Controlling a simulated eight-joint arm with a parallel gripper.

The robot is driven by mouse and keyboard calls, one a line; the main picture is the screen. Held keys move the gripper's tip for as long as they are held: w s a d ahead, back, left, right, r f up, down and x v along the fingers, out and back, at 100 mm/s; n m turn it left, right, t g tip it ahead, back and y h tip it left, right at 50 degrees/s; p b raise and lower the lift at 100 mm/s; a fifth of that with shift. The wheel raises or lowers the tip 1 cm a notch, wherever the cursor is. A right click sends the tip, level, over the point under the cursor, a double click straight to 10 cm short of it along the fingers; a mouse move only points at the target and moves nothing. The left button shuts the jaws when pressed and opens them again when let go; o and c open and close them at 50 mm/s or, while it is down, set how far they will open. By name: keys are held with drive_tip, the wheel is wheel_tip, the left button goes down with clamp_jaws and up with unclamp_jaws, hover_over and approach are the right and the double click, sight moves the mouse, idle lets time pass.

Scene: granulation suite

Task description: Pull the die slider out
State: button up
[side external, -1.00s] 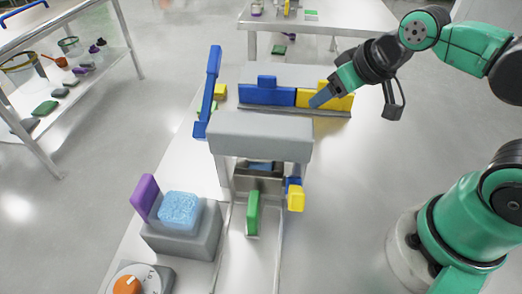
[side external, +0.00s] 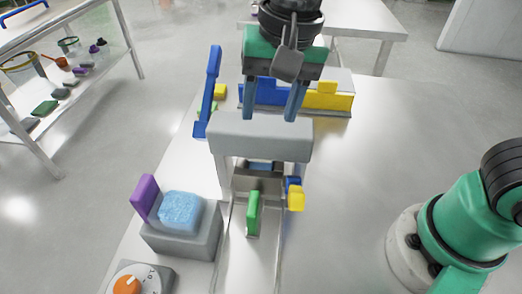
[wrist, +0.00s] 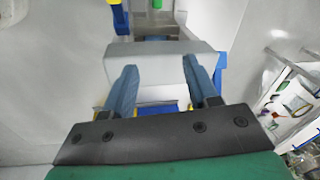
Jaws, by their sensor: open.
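The press has a grey crossbeam (side external: 262,137) over a pair of rails. A green upright handle (side external: 253,213) stands between the rails, in front of a metal block (side external: 257,182) under the crossbeam; this looks like the die slider. The green handle also shows at the top edge of the wrist view (wrist: 157,4). My gripper (side external: 272,110) is open and empty, pointing down above and behind the crossbeam. In the wrist view, its two blue-grey fingers (wrist: 160,72) are apart, with the crossbeam (wrist: 150,60) beyond them. The slider's inner part is hidden under the crossbeam.
A yellow-and-blue knob (side external: 296,198) sits right of the rails. A blue lever (side external: 208,95) rises at the crossbeam's left. A grey box (side external: 180,240) with a light-blue block (side external: 180,210) stands front left, above an orange dial (side external: 127,284). Blue and yellow panels (side external: 328,100) stand behind. The right tabletop is clear.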

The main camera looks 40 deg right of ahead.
drive_tip(key=m+g+h, duration=0.1)
drive_tip(key=m+g, duration=0.1)
hover_over(253, 202)
wheel_tip(253, 202, down, 9)
drive_tip(key=shift+f, duration=3.55)
clamp_jaws()
